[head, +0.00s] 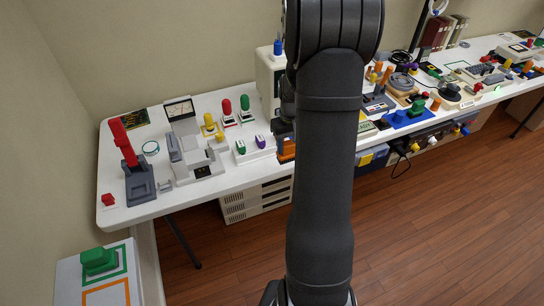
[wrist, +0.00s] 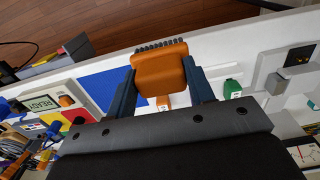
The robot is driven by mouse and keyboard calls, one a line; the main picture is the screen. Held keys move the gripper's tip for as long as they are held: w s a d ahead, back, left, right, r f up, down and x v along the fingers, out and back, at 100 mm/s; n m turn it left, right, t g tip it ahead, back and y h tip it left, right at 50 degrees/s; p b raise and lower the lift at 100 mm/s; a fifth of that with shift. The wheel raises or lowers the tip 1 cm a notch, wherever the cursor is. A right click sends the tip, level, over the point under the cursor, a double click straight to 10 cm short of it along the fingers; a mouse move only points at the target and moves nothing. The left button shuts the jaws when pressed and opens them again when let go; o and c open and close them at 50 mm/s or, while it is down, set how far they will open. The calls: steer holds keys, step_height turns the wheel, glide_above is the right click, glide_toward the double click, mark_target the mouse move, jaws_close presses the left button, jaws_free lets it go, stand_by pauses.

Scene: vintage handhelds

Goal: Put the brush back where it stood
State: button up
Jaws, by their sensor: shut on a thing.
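The brush (wrist: 160,72) is an orange block with a row of dark bristles along one edge. In the wrist view it sits between the two fingers of my gripper (wrist: 162,64), which is shut on it. In the head view a bit of the orange brush (head: 287,150) shows beside my arm, near the front edge of the white table (head: 120,207). My arm hides much of the space around it there. The wrist view shows a blue flat area (wrist: 100,88) beyond the left finger. I cannot tell which spot the brush stood on.
Left of the brush stands a white block (head: 255,154) with green and purple pieces. A grey device (head: 198,168) and a red-handled lever (head: 124,140) are farther left. A device with a READY display (wrist: 40,103) lies left in the wrist view. The table's right part is crowded.

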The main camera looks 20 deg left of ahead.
steer(key=shift+w+a+f, duration=0.1)
steer(key=shift+a+f, duration=0.9)
steer(key=shift+f, duration=0.25)
steer(key=shift+a+f, duration=0.95)
steer(key=shift+f, duration=0.35)
steer(key=shift+w+a+f, duration=0.1)
steer(key=shift+a+f, duration=0.9)
steer(key=shift+f, duration=0.25)
steer(key=shift+f, duration=0.1)
steer(key=o, duration=1.4)
step_height(320, 180, up, 12)
steer(key=shift+r, duration=0.15)
